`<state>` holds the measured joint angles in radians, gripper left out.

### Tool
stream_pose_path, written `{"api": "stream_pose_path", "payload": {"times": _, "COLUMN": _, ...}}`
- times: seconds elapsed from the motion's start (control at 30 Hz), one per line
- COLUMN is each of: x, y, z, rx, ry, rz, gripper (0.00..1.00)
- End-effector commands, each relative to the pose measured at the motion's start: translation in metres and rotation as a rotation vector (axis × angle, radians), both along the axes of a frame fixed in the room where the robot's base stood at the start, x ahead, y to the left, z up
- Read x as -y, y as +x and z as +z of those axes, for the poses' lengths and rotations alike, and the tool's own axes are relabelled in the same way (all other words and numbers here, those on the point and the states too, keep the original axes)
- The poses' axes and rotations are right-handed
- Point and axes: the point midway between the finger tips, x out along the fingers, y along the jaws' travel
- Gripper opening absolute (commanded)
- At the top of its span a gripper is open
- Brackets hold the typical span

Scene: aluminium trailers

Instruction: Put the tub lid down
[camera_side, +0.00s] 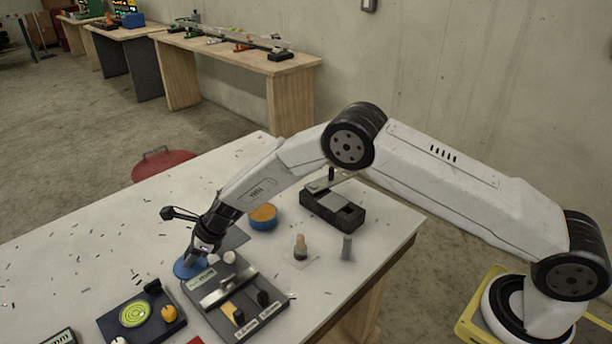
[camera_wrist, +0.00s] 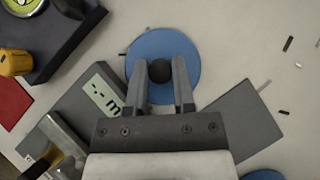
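The tub lid is a flat blue disc with a round black knob; the lid (camera_wrist: 194,57) is under my fingertips in the wrist view. In the side view the lid (camera_side: 183,270) is at the table top, partly hidden by my gripper (camera_side: 194,254). I cannot tell whether there is a small gap beneath it. In the wrist view my gripper (camera_wrist: 160,72) has one finger on each side of the knob, both appearing to touch it. The blue tub (camera_side: 263,223) with orange contents stands uncovered further back; its edge shows at the bottom of the wrist view (camera_wrist: 262,175).
A dark device with a display (camera_side: 198,281) is close beside the lid. A grey flat plate (camera_wrist: 240,115) lies on its other side. A dark dial box (camera_side: 112,322) is at the front left. A black vise-like block (camera_side: 332,207) stands behind. The table's left part is clear apart from shavings.

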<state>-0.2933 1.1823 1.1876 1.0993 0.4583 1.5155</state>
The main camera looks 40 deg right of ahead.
Motion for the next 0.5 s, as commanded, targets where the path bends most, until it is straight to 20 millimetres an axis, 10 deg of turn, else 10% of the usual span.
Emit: {"api": "stream_pose_path", "payload": {"times": 0.5, "x": 0.0, "y": 0.0004, "z": 0.0034, "rx": 0.002, "ry": 0.0, "rz": 0.0, "gripper": 0.0}}
